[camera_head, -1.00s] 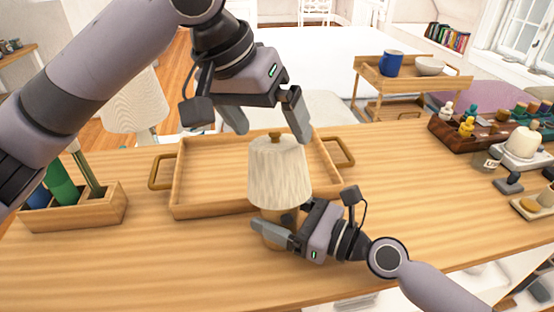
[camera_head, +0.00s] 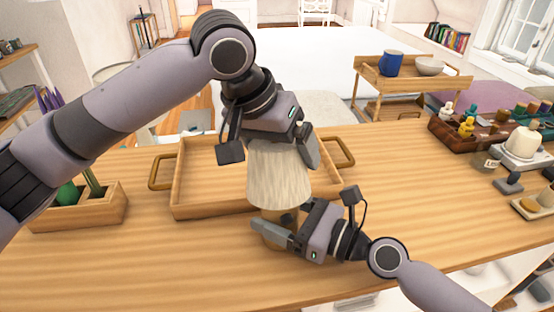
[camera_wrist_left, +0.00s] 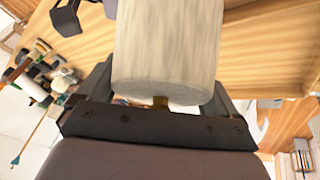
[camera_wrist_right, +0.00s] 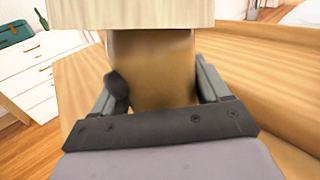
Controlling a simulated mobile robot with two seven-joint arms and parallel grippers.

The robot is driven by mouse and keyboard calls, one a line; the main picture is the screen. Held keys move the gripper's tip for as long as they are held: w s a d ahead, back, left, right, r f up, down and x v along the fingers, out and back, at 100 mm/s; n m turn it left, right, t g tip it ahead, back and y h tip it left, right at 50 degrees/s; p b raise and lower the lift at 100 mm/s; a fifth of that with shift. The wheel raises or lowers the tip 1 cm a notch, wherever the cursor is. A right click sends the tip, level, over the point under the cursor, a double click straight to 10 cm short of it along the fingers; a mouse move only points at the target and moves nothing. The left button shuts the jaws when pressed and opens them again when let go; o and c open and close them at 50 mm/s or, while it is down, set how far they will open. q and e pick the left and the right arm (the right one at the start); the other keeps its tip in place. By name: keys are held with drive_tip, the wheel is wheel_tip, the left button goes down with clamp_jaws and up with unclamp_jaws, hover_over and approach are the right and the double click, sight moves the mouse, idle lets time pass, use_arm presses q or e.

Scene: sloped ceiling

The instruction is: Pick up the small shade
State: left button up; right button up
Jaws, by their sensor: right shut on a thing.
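The small shade (camera_head: 278,178) is a pale, ribbed, tapered lampshade on a brown lamp base (camera_head: 272,228) that stands on the wooden table in front of the tray. My right gripper (camera_head: 277,232) is shut on the lamp base; the right wrist view shows the base (camera_wrist_right: 150,70) between its fingers, under the shade's rim (camera_wrist_right: 135,14). My left gripper (camera_head: 285,158) is above the shade, pointing down. In the left wrist view the shade (camera_wrist_left: 168,50) lies between the spread fingers, with the brass knob (camera_wrist_left: 160,102) near the palm. I see no clear finger contact.
A wooden tray (camera_head: 178,200) with brass handles lies behind the lamp. A wooden box (camera_head: 100,212) with green items stands at the left. A dark rack (camera_head: 447,135) and small bottles are at the right. The table's front is clear.

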use_arm(q)
drive_tip(key=shift+r, duration=5.05)
drive_tip(key=shift+r, duration=3)
use_arm(e)
drive_tip(key=o, duration=1.3)
drive_tip(key=v, duration=1.2)
